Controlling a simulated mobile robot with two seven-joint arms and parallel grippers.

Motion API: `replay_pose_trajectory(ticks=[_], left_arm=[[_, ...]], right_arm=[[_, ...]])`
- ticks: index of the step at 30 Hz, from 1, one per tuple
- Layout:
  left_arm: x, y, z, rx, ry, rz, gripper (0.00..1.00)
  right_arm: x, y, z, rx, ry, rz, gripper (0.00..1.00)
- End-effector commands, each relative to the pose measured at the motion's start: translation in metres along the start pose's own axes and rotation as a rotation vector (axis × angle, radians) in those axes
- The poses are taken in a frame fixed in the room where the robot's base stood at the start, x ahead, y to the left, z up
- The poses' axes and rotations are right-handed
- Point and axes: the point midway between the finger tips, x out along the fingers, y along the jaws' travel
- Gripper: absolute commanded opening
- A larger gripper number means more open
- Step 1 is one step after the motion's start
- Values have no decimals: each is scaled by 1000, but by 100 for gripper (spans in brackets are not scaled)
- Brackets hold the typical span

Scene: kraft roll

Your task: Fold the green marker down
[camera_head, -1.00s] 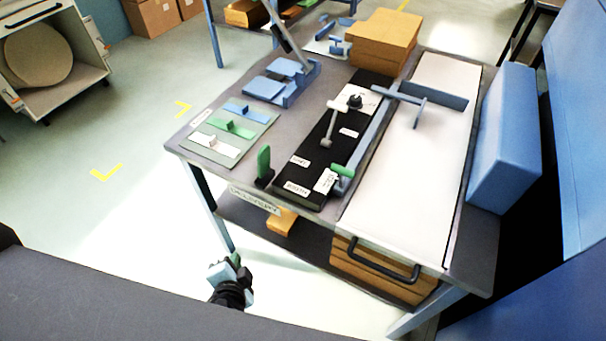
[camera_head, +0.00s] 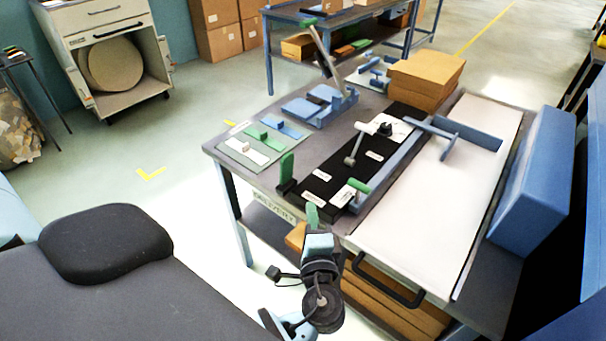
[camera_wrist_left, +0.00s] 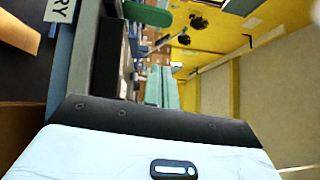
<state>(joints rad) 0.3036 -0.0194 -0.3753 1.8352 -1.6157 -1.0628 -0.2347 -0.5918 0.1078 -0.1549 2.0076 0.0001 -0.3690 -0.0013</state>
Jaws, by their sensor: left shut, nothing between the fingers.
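The green marker (camera_head: 287,166) is an upright green tab on a small dark base. It stands at the front edge of the table, left of the black strip. My left gripper (camera_head: 312,213) is shut and empty, in front of the table's front edge. It is lower in the picture than the marker and to its right, apart from it. In the left wrist view a green piece (camera_wrist_left: 147,14) shows at the top; I cannot tell if it is the marker. My right gripper is not in view.
The black strip (camera_head: 322,187) carries white labels and a grey lever. A green-ended handle (camera_head: 358,186) is at its front right. A white sheet (camera_head: 440,190) with a dark pull bar (camera_head: 388,283) lies to the right. A grey-green mat (camera_head: 238,155) with coloured pieces lies left.

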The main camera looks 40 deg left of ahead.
Motion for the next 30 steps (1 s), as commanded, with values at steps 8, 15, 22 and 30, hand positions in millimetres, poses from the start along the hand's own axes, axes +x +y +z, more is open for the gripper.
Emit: replay_pose_trajectory(ticks=[8,15,22,30], left_arm=[[0,0,0,-1,1,0,0],[22,-2,0,0,0,-3,0],[64,-4,0,0,0,-4,0],[109,-4,7,0,0,-3,0]], right_arm=[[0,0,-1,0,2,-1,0],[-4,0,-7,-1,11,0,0],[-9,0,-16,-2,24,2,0],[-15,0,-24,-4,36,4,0]])
